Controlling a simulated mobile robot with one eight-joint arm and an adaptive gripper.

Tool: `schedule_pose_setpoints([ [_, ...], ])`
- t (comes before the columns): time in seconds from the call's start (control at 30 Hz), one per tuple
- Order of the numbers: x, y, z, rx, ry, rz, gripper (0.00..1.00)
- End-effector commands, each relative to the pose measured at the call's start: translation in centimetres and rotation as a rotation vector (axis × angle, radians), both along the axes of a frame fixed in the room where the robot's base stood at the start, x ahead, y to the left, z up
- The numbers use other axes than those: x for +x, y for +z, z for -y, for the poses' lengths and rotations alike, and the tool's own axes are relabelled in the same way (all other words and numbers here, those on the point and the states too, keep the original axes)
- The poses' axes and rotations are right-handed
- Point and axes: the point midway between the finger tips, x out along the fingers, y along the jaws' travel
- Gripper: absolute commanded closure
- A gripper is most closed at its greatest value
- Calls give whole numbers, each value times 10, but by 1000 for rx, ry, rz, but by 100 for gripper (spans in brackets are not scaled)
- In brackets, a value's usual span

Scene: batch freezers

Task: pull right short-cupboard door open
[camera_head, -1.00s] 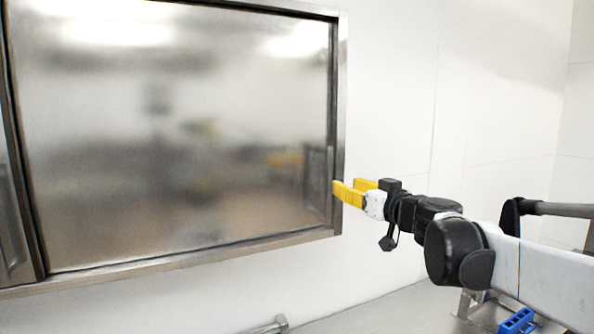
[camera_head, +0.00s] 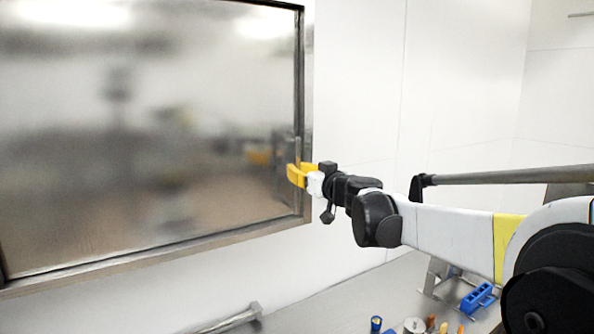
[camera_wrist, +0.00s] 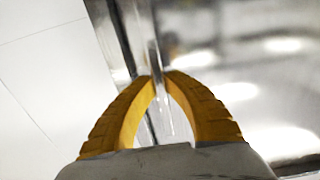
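The right short-cupboard door (camera_head: 150,130) is a large brushed-metal panel on the white wall. It sits flush in its metal frame and appears closed. A thin upright handle (camera_head: 297,150) is at its right edge, and in the wrist view the handle (camera_wrist: 153,55) runs down between the fingers. My gripper (camera_head: 292,174) has yellow fingers and is at this handle. In the wrist view my gripper (camera_wrist: 157,76) has its fingertips drawn together on either side of the handle, with its lower end showing between them. The head view partly hides the grasp behind the fingers.
The white wall (camera_head: 360,90) right of the cupboard is bare. Below is a grey counter (camera_head: 340,300) with a blue holder (camera_head: 478,298), several small containers and a metal bar (camera_head: 230,318). A dark rail (camera_head: 500,177) runs behind my arm.

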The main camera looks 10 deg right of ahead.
Motion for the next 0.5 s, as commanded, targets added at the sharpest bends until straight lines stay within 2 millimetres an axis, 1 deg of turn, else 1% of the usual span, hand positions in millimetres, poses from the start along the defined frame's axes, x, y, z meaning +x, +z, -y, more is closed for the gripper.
schedule_pose_setpoints([
  [0.33,-1,0,-2,1,1,0,100],
  [0.43,-3,0,-10,1,3,0,100],
  [0.5,-6,0,-19,1,3,0,100],
])
